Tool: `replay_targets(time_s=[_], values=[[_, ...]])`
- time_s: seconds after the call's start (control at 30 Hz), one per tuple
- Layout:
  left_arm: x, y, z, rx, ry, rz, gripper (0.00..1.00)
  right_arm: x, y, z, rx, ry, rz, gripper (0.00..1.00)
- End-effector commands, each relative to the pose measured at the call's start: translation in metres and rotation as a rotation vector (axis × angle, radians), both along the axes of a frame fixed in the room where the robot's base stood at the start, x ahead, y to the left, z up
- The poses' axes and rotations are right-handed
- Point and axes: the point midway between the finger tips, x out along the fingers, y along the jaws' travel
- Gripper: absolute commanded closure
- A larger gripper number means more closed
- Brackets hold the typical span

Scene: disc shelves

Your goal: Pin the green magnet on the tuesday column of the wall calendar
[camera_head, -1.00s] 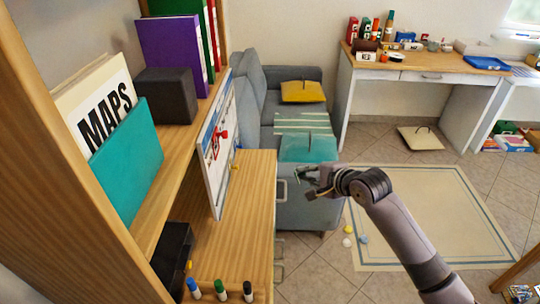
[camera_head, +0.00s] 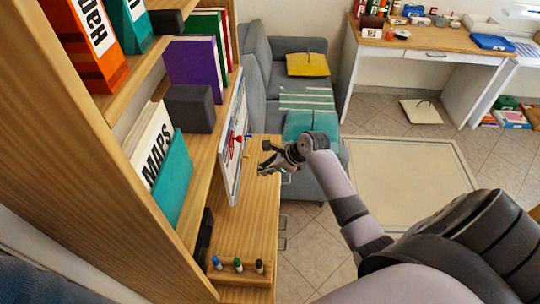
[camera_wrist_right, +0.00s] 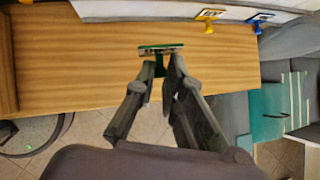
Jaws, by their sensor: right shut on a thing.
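The wall calendar (camera_head: 228,165) is a white board seen at a steep angle, standing upright by the shelf. Its columns are too oblique to read. My right gripper (camera_head: 266,160) is a little to the right of its face, above the wooden counter. In the right wrist view my right gripper (camera_wrist_right: 162,68) is shut on the stem of the green magnet (camera_wrist_right: 161,47), whose flat plate faces forward, apart from the board edge at the top. The magnet cannot be made out in the head view. My left gripper is not in view.
A red magnet (camera_head: 232,138), a yellow magnet (camera_wrist_right: 209,19) and a blue magnet (camera_wrist_right: 262,20) are on the board. The bookshelf (camera_head: 90,170) stands close on the left. Several markers (camera_head: 238,265) stand on the counter (camera_head: 257,215). A grey sofa (camera_head: 258,85) is behind.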

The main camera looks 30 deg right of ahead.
Motion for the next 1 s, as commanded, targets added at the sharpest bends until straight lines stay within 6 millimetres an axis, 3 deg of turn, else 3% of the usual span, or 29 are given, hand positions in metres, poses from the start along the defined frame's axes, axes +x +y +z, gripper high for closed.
replay_targets(time_s=[0.6,1.0], values=[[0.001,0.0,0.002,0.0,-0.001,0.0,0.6,0.026,0.036,0.0,0.011,0.004,-0.006,1.0],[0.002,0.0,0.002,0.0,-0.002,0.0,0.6,0.034,0.047,0.0,0.009,0.004,-0.006,1.0]])
